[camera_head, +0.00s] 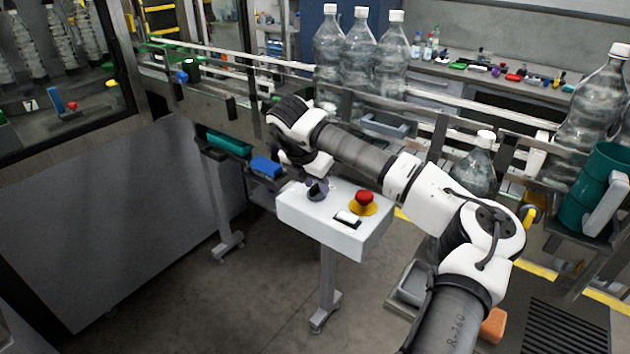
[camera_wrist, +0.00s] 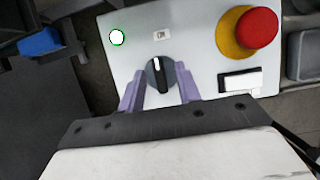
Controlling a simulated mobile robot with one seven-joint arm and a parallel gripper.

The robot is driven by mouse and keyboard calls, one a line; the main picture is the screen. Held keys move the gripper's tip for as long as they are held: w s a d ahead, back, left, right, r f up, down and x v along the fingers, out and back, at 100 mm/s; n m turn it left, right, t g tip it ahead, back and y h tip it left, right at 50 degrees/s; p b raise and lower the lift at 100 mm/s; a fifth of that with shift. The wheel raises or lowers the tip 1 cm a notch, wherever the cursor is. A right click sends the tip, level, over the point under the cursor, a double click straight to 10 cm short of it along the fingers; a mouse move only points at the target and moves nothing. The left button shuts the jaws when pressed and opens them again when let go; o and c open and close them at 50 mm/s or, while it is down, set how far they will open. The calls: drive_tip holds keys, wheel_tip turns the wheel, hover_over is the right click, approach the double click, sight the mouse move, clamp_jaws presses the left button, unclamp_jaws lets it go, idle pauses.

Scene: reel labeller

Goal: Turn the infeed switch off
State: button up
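The infeed switch is a dark rotary knob (camera_wrist: 158,73) with a white pointer line on a pale control box (camera_head: 330,222). The pointer is nearly upright in the wrist view, towards a small label (camera_wrist: 161,34) whose text is too small to read surely. A lamp (camera_wrist: 117,37) beside it glows white-green. My gripper (camera_wrist: 160,88) has its two purple fingers apart, one on each side of the knob. I cannot tell whether they touch it. In the head view my gripper (camera_head: 317,188) is over the box's left part and hides most of the knob.
A red emergency button (camera_wrist: 257,27) on a yellow base and a white rocker (camera_wrist: 240,82) sit right of the knob; the button also shows in the head view (camera_head: 364,197). Large bottles (camera_head: 360,60) stand on the conveyor behind. A blue bin (camera_head: 266,167) is left of the box.

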clamp_jaws()
drive_tip(key=shift+f+n+b, duration=0.1)
drive_tip(key=shift+n+b, duration=0.2)
drive_tip(key=shift+b, duration=0.35)
drive_tip(key=shift+d+f+n+y+b, duration=0.15)
drive_tip(key=shift+n+y+b, duration=0.25)
drive_tip(key=shift+b, duration=0.6)
drive_tip(key=shift+n+t+b, duration=0.3)
drive_tip(key=shift+n+b, duration=0.6)
drive_tip(key=shift+b, duration=0.35)
drive_tip(key=n+y+b, duration=0.1)
drive_tip(key=n+b, duration=0.2)
drive_tip(key=shift+n+y, duration=0.3)
drive_tip(key=shift+y, duration=0.1)
drive_tip(key=n, duration=0.1)
drive_tip(key=n+y+b, duration=0.1)
drive_tip(key=n, duration=0.1)
drive_tip(key=n+y, duration=0.1)
drive_tip(key=n, duration=0.1)
drive_tip(key=shift+d+r+b, duration=0.2)
drive_tip(key=shift+r+b, duration=0.1)
drive_tip(key=n+y, duration=0.1)
drive_tip(key=n, duration=0.2)
drive_tip(key=n+g+p, duration=0.1)
drive_tip(key=n, duration=0.2)
drive_tip(key=shift+d+g+y+p, duration=0.1)
drive_tip(key=shift+g+y+p, duration=0.2)
drive_tip(key=shift+y, duration=0.1)
